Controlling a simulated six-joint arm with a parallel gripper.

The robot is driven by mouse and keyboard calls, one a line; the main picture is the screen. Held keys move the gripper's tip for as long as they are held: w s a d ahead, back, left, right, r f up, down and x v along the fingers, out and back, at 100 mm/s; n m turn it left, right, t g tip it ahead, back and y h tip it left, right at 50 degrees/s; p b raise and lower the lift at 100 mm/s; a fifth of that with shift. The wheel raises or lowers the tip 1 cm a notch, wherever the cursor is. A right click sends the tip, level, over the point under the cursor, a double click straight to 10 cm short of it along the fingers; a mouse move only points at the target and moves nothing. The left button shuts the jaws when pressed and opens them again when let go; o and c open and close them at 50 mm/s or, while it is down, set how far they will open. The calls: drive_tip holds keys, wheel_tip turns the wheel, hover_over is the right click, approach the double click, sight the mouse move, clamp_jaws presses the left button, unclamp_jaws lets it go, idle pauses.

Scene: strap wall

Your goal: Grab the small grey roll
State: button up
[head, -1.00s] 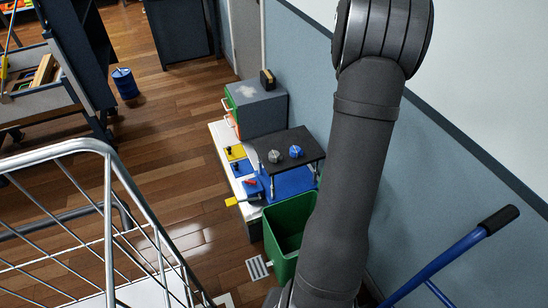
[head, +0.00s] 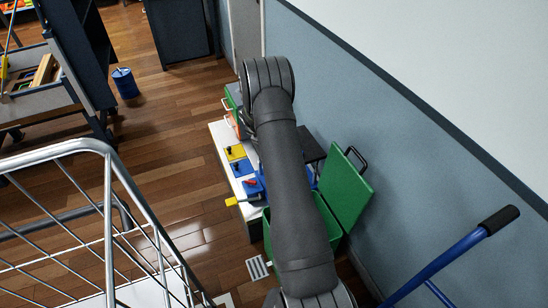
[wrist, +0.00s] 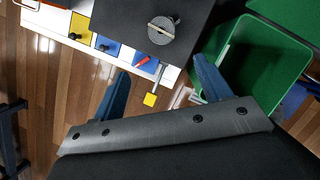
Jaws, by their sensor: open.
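The small grey roll (wrist: 161,31) shows in the wrist view as a grey coil with a tan band across its top. It sits on a dark raised shelf (wrist: 112,18), near the shelf's edge. My gripper (wrist: 161,67) is open and empty; its two blue fingers stand wide apart, and the roll appears beyond the fingertips, apart from them. In the head view my arm hides the roll and my gripper; only the right end of the dark shelf (head: 313,144) shows.
A green bin (head: 334,240) with a raised lid (head: 345,190) stands beside the shelf, close to my right finger in the wrist view. Yellow (head: 235,153) and blue (head: 242,168) knobbed blocks lie on a white bench. A wire cart (head: 75,147) stands at left.

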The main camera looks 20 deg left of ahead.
drive_tip(key=x, duration=0.8)
drive_tip(key=shift+w+d+f, duration=0.1)
drive_tip(key=shift+f, duration=0.1)
drive_tip(key=shift+w+x, duration=0.2)
drive_tip(key=shift+x, duration=2.45)
drive_tip(key=shift+d+r, duration=0.1)
drive_tip(key=shift+d, duration=0.05)
drive_tip(key=shift+c, duration=0.2)
drive_tip(key=c, duration=1)
